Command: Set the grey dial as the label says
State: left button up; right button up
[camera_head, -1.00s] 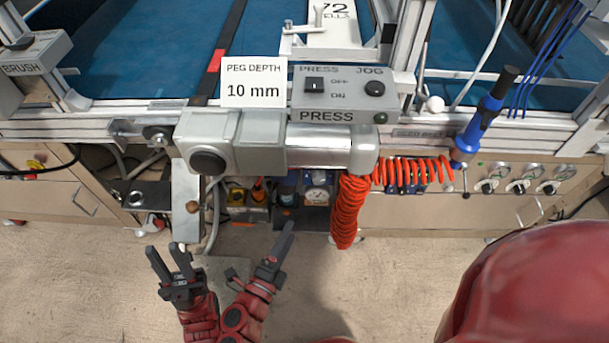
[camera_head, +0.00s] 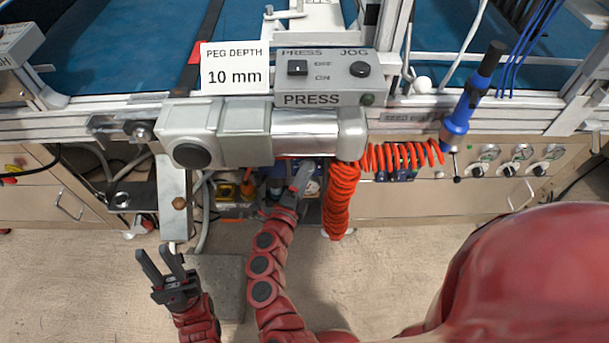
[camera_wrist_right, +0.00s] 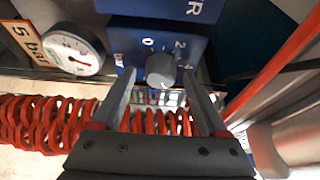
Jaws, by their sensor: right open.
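The grey dial (camera_wrist_right: 160,70) sits on a blue panel (camera_wrist_right: 195,50) with a number scale, of which 0, 2 and 4 show, in the right wrist view. I cannot tell clearly which number it points to. A label (camera_wrist_right: 28,42) reading "5 bar" stands at the left, beside a round white gauge (camera_wrist_right: 73,50). My right gripper (camera_wrist_right: 158,76) is open, its fingers to either side of the dial's near edge; contact is unclear. In the head view my right gripper (camera_head: 299,182) reaches under the machine, and the dial cannot be made out. My left gripper (camera_head: 161,266) is open and empty above the floor.
Red coiled hose (camera_head: 342,200) hangs right of my right gripper. A grey beam (camera_head: 240,135) lies above it. A sign reading "PEG DEPTH 10 mm" (camera_head: 235,68) and a PRESS switch box (camera_head: 325,78) are on top. A blue tool (camera_head: 467,110) hangs at right.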

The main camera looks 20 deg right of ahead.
jog(key=shift+w, duration=0.1)
grip_shut()
dwell(0.4)
jog(key=shift+n, duration=0.3)
jog(key=shift+d+f+n+t+h+p, duration=0.15)
jog(key=shift+n+t+p, duration=0.3)
jog(key=shift+n, duration=0.85)
jog(key=shift+a+f+n+t+h+p, duration=0.1)
jog(key=shift+n+t+h+p, duration=0.15)
jog(key=shift+n+t, duration=0.75)
jog(key=shift+n+g, duration=0.35)
jog(key=shift+n, duration=0.05)
grip_release()
